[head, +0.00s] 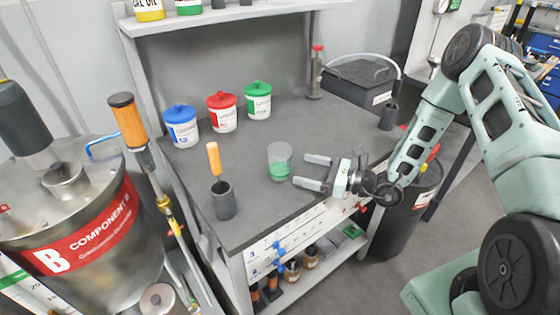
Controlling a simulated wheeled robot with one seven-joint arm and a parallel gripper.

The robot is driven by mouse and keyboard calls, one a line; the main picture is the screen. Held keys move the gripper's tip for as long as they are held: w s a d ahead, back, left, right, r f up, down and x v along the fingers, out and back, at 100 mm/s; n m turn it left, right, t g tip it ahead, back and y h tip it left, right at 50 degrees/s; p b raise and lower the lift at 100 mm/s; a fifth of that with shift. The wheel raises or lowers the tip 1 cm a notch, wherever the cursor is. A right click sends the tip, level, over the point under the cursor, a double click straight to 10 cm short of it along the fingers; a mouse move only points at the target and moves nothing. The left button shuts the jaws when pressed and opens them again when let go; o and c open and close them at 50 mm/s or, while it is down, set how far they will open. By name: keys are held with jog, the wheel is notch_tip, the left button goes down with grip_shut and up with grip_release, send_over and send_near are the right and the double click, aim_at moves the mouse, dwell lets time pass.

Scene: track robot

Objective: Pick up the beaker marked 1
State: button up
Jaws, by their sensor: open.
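A clear beaker (279,160) with a green lower part stands upright on the dark workbench top (250,210), near the middle. I cannot read a number on it in the head view. My gripper (306,171) is open and empty, just to the right of the beaker. Its two fingers point left toward the beaker, one farther back and one nearer the front edge. The fingers do not appear to be around the beaker.
Blue (181,126), red (222,112) and green (258,100) lidded tubs stand behind. A dark cup with an orange-handled tool (223,200) is at front left. A dark box (360,84) sits at back right. A steel drum (75,230) stands left of the bench.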

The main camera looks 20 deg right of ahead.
aim_at(285, 163)
jog(key=x, duration=0.3)
jog(key=shift+s, duration=0.1)
jog(key=p+x, duration=0.2)
jog(key=x, duration=0.2)
jog(key=shift+r, duration=0.15)
jog(key=shift+w+a, duration=0.4)
jog(key=shift+w, duration=0.1)
jog(key=c, duration=1.1)
